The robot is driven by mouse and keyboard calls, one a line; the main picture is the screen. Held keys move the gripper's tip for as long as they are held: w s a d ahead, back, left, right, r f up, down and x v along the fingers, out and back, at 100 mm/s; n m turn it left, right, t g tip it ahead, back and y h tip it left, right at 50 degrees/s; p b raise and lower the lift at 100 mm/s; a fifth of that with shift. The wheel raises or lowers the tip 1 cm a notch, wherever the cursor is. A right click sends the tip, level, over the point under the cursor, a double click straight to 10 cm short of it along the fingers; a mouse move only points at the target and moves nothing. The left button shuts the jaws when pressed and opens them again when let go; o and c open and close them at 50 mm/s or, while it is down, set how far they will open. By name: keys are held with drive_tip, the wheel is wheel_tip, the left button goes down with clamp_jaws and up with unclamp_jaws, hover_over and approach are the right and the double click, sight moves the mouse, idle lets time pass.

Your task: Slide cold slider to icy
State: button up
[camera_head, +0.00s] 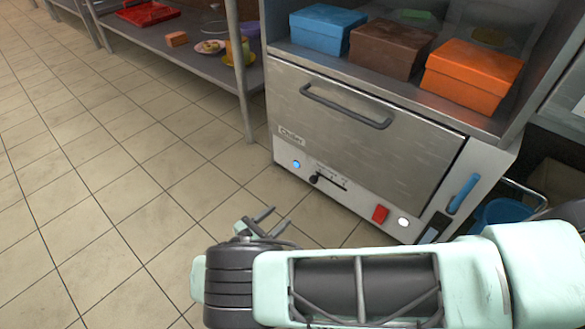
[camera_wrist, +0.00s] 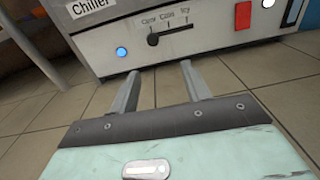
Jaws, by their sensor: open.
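The cold slider's black knob (camera_head: 314,179) sits at the left end of a short horizontal slot on the chiller's lower front panel. In the wrist view the knob (camera_wrist: 153,40) is at the left end, under the first of three small labels; the rightmost label reads "Icy". The chiller (camera_head: 350,140) is a steel cabinet with a closed door and a "Chiller" plate. My gripper (camera_head: 265,214) is open and empty, in front of and below the panel, apart from the knob. Its two fingers (camera_wrist: 158,82) point toward the panel in the wrist view.
A blue lit button (camera_head: 297,164) is left of the slider. A red switch (camera_head: 380,214), a white round light (camera_head: 403,222) and a blue handle (camera_head: 463,193) are to the right. Blue, brown and orange boxes (camera_head: 472,75) stand on top. Tiled floor (camera_head: 130,200) at left is clear.

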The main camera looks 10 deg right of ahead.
drive_tip(key=b, duration=0.6)
approach(312, 181)
drive_tip(key=shift+n+t, duration=0.3)
drive_tip(key=shift+t, duration=0.1)
drive_tip(key=x, duration=0.8)
drive_tip(key=shift+s+d+f, duration=0.1)
drive_tip(key=shift+d+f, duration=0.05)
drive_tip(key=shift+f, duration=0.05)
drive_tip(key=shift+w+d+r, duration=0.1)
drive_tip(key=shift+w+d, duration=0.25)
drive_tip(key=shift+d, duration=0.1)
